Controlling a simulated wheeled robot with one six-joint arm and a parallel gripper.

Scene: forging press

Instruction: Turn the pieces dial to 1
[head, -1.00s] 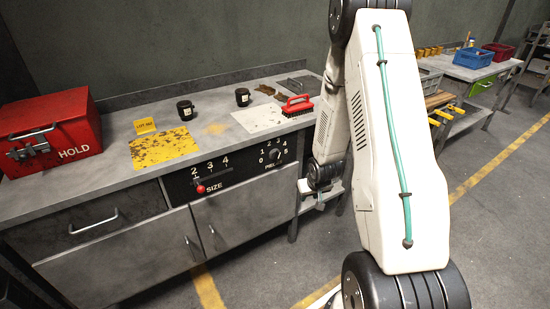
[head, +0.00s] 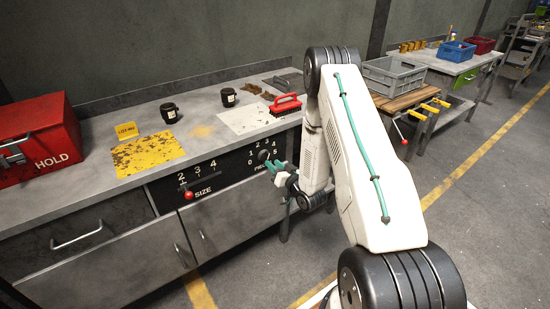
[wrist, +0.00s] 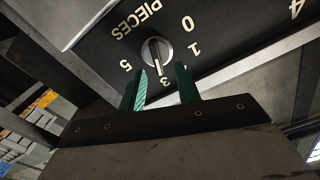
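The pieces dial (wrist: 156,49) is a round metal knob on a black panel, seen upside down in the wrist view. Its pale mark line appears to run towards the 3. The 0, 1, 3 and 5 show around it; the 2 and 4 seem hidden by my fingers. In the head view the dial (head: 263,155) sits on the bench front, partly beside my fingers. My gripper (wrist: 162,72) has two green fingers apart with nothing between them. The tips are just short of the knob. The gripper (head: 276,167) also shows before the panel in the head view.
A red-knobbed size lever (head: 188,194) sits left on the same panel. A red brush (head: 285,104), two black cups and a yellow sheet (head: 147,154) lie on the bench top (head: 205,150). Cupboard doors are below. The floor at right is open.

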